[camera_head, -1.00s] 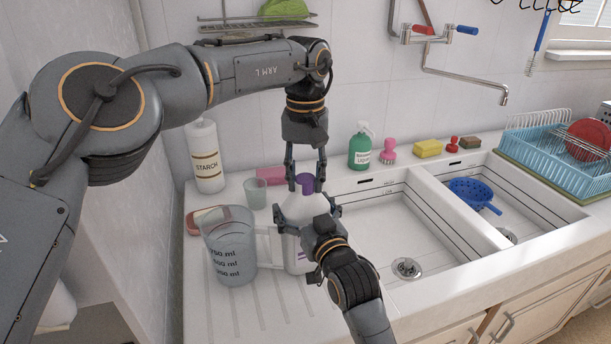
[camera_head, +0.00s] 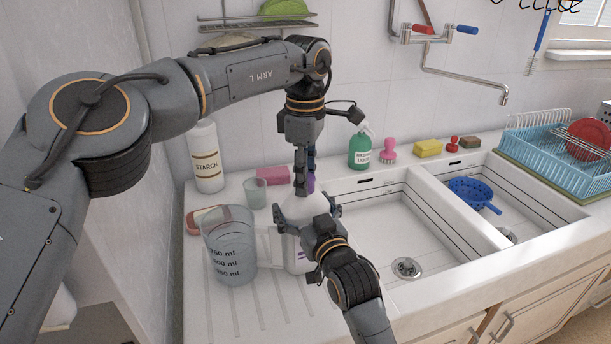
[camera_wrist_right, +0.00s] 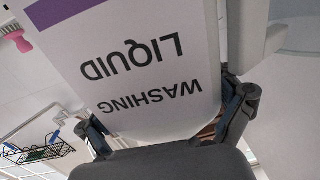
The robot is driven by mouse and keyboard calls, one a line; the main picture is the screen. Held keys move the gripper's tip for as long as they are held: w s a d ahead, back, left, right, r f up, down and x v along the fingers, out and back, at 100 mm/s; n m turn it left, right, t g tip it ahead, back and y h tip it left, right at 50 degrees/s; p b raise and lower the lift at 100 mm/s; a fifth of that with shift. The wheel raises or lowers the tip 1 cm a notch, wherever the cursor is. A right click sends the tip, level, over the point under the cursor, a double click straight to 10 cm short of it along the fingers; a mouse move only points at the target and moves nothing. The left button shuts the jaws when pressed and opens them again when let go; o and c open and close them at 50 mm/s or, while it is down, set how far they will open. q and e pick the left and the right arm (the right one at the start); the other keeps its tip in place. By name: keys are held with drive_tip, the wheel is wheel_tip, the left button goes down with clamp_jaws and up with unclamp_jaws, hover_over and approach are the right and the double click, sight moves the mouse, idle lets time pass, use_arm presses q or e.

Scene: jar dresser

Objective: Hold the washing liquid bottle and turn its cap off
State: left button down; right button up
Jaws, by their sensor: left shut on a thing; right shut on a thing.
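The washing liquid bottle (camera_head: 297,256) is white and stands upright on the drainer left of the sink, partly hidden by my right arm. Its label reads upside down in the right wrist view (camera_wrist_right: 150,65). My right gripper (camera_head: 307,212) is shut on the bottle's upper body, one finger on each side. The purple cap (camera_head: 312,183) is at the bottle's top, mostly hidden by a finger. My left gripper (camera_head: 304,182) points down from above and is shut on the cap. I cannot see any gap between cap and bottle.
A measuring jug (camera_head: 229,250) stands close left of the bottle. A starch bottle (camera_head: 207,158), a small cup (camera_head: 255,193) and a pink block (camera_head: 273,175) are behind. A green bottle (camera_head: 360,152) stands behind the sink (camera_head: 400,225), which is clear.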

use_arm(q)
drive_tip(key=shift+n, duration=0.7)
drive_tip(key=c, duration=0.9)
unclamp_jaws()
